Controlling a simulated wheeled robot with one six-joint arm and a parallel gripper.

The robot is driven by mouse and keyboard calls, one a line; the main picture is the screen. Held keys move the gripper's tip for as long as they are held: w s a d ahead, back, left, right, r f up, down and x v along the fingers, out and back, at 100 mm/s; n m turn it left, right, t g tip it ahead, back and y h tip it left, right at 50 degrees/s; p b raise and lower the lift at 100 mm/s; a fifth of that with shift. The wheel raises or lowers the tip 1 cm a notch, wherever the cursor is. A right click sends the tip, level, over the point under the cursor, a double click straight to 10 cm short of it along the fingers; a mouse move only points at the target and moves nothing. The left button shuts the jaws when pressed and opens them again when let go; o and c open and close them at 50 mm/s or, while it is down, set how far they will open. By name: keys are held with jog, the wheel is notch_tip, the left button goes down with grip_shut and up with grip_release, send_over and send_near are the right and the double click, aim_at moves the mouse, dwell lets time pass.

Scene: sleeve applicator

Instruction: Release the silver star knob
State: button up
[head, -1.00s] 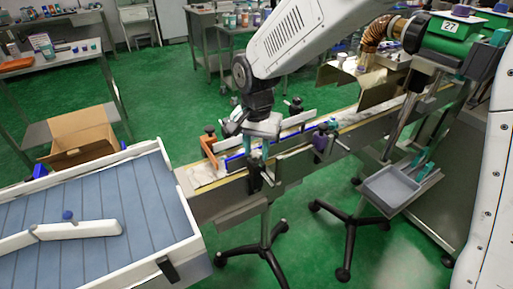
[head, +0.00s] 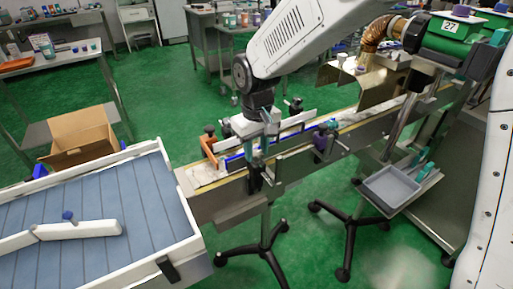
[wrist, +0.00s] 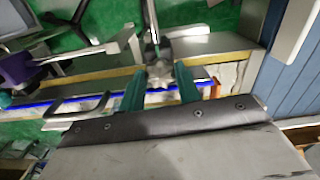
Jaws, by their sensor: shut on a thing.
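The silver star knob (wrist: 158,74) shows in the wrist view as a pale, lobed metal piece at the end of a rod, beside the conveyor's guide rail. My gripper (wrist: 159,86) has its two teal fingers on either side of the knob, shut on it. In the head view my gripper (head: 256,150) points down at the near side of the conveyor (head: 225,205). The knob cannot be made out there behind the fingers.
A blue-edged guide rail (head: 290,133) and an orange bracket (head: 208,150) stand close to my gripper. A purple clamp part (head: 320,140) sits to the right. A blue slatted table (head: 120,200) adjoins at left, and a grey tray (head: 390,185) at right.

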aim_at(256, 152)
jog(key=n, duration=0.4)
jog(key=shift+n, duration=0.3)
jog(key=n, duration=0.4)
jog(key=shift+n, duration=0.3)
jog(key=n, duration=0.4)
jog(key=shift+n, duration=1.9)
jog(key=o, duration=1)
jog(key=shift+r, duration=0.1)
notch_tip(256, 152, up, 8)
jog(key=shift+f, duration=0.15)
